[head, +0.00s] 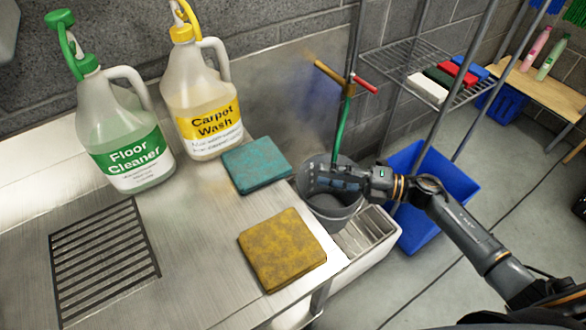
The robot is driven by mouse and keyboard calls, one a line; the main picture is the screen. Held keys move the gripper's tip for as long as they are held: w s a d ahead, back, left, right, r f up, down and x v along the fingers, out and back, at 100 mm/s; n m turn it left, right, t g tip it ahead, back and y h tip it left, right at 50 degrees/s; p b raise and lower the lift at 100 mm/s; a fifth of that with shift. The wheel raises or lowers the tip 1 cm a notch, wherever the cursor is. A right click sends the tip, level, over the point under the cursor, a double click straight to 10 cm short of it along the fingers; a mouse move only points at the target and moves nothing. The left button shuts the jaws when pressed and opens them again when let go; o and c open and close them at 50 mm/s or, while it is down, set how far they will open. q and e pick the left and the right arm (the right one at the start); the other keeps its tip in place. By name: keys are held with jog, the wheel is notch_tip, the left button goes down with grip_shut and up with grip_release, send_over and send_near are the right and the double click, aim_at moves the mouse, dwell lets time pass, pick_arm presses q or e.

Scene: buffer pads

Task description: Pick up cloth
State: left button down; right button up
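A folded teal cloth (257,165) lies flat on the steel counter, in front of the Carpet Wash jug. A folded mustard-yellow cloth (281,249) lies nearer, by the counter's right edge. My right gripper (318,176) is over the grey bucket just past the counter's right edge, to the right of the teal cloth and apart from both cloths. Its fingers point left, and their gap is not clear against the dark bucket. No cloth shows in it. My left gripper is out of view.
Floor Cleaner (126,137) and Carpet Wash (202,103) jugs stand behind the cloths. A dark drain grate (103,260) is at left. A grey bucket (332,208), green-handled tool (343,122), blue bin (440,190) and wire rack (393,63) are at right. The counter's front middle is clear.

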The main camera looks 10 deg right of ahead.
aim_at(292, 170)
jog(key=shift+x, duration=4)
jog(key=shift+c, duration=0.2)
jog(key=shift+f, duration=0.1)
grip_shut()
notch_tip(292, 170, up, 3)
jog(key=shift+f+p, duration=0.2)
jog(key=shift+p, duration=0.95)
jog(key=s+d+r+p, duration=0.1)
jog(key=s+d+r, duration=0.1)
jog(key=d, duration=0.4)
jog(key=s+d+r+p, duration=0.1)
jog(key=s+d+r, duration=0.2)
jog(key=d, duration=0.3)
jog(key=shift+s+d+p, duration=0.4)
jog(key=shift+s, duration=0.05)
